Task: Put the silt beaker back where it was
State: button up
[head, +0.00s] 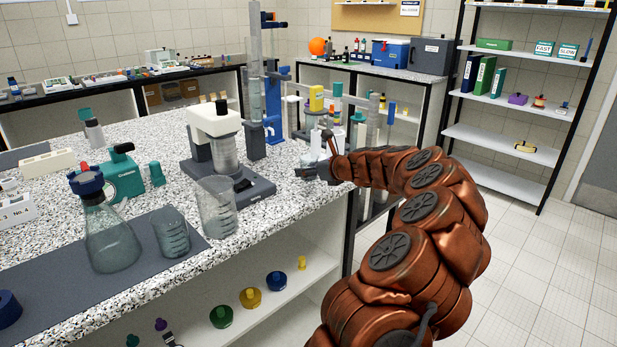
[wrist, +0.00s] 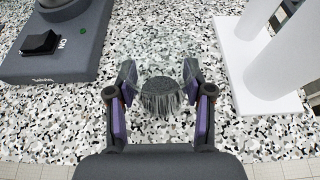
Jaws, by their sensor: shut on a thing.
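My gripper (wrist: 160,88) is closed around a small clear glass beaker (wrist: 162,97) with dark grey matter in it, which fits the silt beaker. The beaker sits between the two fingers, low over the speckled counter; I cannot tell whether its base touches the counter. In the head view my gripper (head: 322,172) is at the counter's right end, right of the grey-based machine, and the held beaker is hard to make out there.
A grey-based machine (wrist: 50,50) stands left of my gripper and a white stand (wrist: 262,75) with white cylinders right of it. In the head view, clear beakers (head: 217,208) (head: 172,235) and a flask (head: 110,238) stand at the front left. Speckled counter (wrist: 165,30) lies bare ahead.

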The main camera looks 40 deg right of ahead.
jog(key=shift+f, duration=1.1)
jog(key=shift+f, duration=0.1)
jog(key=o, duration=1.3)
jog(key=shift+s+r, duration=0.2)
jog(key=shift+s, duration=0.05)
jog(key=v, duration=1.1)
jog(key=shift+s+a+r, duration=0.1)
jog(key=shift+s+r, duration=0.05)
jog(key=shift+s, duration=0.1)
